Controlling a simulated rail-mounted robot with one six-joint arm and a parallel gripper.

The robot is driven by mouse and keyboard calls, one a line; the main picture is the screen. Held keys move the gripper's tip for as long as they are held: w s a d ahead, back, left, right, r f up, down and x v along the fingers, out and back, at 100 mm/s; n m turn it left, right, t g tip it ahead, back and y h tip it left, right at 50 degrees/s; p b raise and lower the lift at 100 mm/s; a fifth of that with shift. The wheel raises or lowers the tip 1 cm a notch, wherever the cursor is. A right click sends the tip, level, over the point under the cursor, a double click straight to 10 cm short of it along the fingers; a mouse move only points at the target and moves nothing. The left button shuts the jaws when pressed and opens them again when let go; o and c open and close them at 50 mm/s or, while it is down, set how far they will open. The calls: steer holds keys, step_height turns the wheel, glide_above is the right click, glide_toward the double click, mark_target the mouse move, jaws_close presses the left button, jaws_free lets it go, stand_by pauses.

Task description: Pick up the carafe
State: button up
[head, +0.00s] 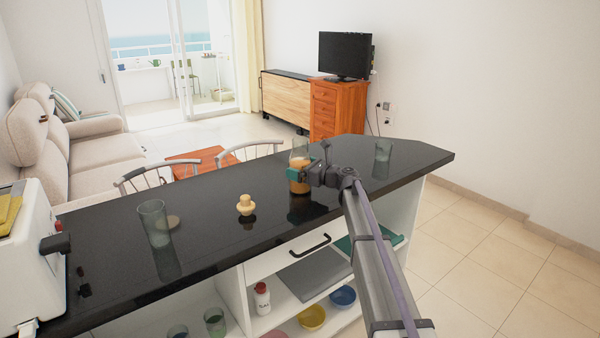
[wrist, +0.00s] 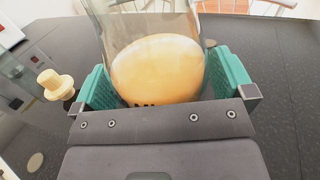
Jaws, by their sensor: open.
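The carafe (head: 299,154) is a clear glass vessel with orange liquid in its lower part. It stands upright on the black counter (head: 110,234). My gripper (head: 297,175) is at the carafe, reaching in from the right. In the wrist view, the carafe (wrist: 157,68) stands between the two green fingers of my gripper (wrist: 160,85), one on each side. The jaws are open around it. The carafe's lowest part is hidden behind the gripper body in the wrist view.
A tall glass (head: 154,222) is farther left, near a round coaster (head: 173,222). Another glass (head: 382,158) stands to the right, beyond my arm. A white toaster (head: 30,255) sits at the left end.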

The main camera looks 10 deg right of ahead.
mark_target(307, 141)
steer(key=c, duration=1.3)
steer(key=shift+w+r, duration=0.1)
steer(key=shift+r, duration=0.05)
steer(key=shift+c, duration=0.2)
step_height(307, 141, up, 10)
steer(key=p, duration=1)
